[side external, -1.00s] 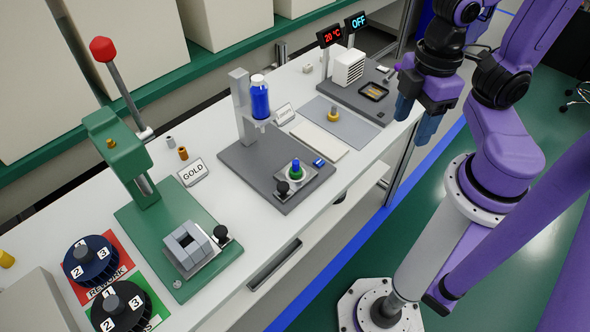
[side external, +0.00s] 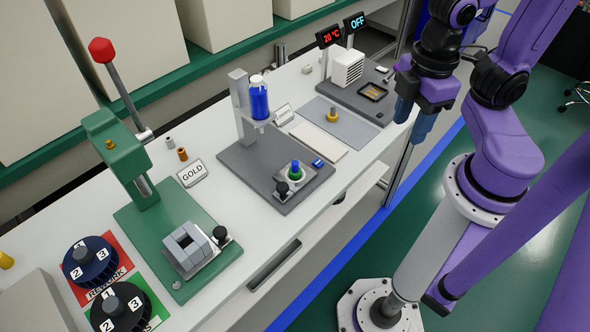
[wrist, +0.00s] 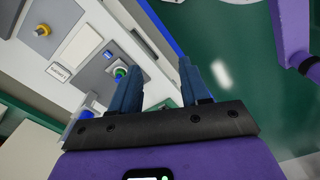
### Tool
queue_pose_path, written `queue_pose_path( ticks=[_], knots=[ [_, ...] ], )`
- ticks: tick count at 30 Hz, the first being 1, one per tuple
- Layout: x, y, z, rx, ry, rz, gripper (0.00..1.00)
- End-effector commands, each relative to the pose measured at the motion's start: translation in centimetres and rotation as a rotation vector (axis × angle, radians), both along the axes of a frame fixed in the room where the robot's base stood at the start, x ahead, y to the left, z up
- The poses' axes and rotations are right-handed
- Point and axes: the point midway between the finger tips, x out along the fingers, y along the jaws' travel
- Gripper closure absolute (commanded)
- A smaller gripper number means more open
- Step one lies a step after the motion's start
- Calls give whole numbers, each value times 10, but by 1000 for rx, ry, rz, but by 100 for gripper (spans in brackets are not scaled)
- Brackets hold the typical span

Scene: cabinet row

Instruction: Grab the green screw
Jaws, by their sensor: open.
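A small green piece (side external: 295,174) with a blue top (side external: 295,164) stands upright in a fixture on the grey base plate (side external: 240,160), mid-bench. I cannot tell whether the green piece is the screw itself or a ring around the blue part. In the wrist view the green piece (wrist: 120,73) shows just left of my left-hand finger. My gripper (side external: 413,118) is open and empty, beyond the bench's front edge, to the right of and above the green piece. Its two blue fingers (wrist: 157,72) are spread apart in the wrist view.
A blue bottle (side external: 260,100) on a stand rises behind the fixture. A black knob (side external: 282,188) and a small blue block (side external: 318,163) flank it. A yellow knob (side external: 332,115) sits on a grey mat. A green press (side external: 120,150) stands at left.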

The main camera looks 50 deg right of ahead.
Motion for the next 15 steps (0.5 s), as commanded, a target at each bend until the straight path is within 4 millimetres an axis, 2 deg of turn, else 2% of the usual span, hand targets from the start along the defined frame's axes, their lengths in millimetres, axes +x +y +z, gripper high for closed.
queue_pose_path(
  ticks=[8,15],
  knots=[
    [38,16,-34,-267,-33,154,54],
    [74,41,-68,-552,-91,357,54]
  ],
)
